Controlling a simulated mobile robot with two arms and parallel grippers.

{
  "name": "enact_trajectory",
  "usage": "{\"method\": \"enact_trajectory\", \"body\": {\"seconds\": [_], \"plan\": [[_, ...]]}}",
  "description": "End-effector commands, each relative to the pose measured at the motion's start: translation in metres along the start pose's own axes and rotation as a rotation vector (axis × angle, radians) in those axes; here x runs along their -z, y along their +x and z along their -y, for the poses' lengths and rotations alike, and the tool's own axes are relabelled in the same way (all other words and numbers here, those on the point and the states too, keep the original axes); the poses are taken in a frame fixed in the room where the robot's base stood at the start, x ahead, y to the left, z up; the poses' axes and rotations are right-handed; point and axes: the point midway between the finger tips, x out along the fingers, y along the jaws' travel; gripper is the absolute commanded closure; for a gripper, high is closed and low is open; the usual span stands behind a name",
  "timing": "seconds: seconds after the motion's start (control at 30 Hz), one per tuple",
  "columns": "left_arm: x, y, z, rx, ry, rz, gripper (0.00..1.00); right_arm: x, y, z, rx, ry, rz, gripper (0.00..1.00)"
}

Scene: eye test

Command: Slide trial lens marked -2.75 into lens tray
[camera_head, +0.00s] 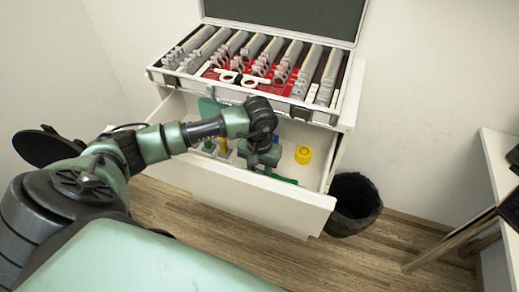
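The lens tray (150,74) is an open case with its lid up on top of a white cabinet. Rows of grey slots with trial lenses and a red lining fill it. No marking is readable, so I cannot tell which lens is -2.75. A pair of white-rimmed round pieces (240,79) lies near the tray's front. My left gripper (258,162) points down over the open drawer below the tray. Its fingers are too small and dark to tell whether they are open or hold anything. My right gripper is not in view.
The white drawer (240,196) is pulled out and holds a yellow ring-shaped item (303,155), green pieces and other small items. A black bin (352,205) stands right of it on the wood floor. A white table (502,165) is at the right edge.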

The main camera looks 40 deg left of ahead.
Motion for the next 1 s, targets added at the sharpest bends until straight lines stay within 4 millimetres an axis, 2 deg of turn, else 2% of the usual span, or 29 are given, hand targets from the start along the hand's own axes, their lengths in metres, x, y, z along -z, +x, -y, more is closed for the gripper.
{"method": "enact_trajectory", "body": {"seconds": [0.53,0.57,0.6,0.63,1.0], "plan": [[0.0,0.017,0.0,0.0,0.001,0.001,1.0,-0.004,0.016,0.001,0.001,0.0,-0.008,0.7],[0.0,0.015,0.0,0.0,0.001,0.001,0.59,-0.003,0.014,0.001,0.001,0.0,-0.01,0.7],[0.0,0.015,0.0,0.0,0.001,0.001,0.47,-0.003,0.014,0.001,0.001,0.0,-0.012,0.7],[0.0,0.016,0.0,0.0,0.001,0.001,0.42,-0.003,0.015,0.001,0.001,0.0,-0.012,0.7],[0.0,0.016,0.0,0.0,0.0,0.001,0.42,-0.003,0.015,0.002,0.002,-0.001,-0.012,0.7]]}}
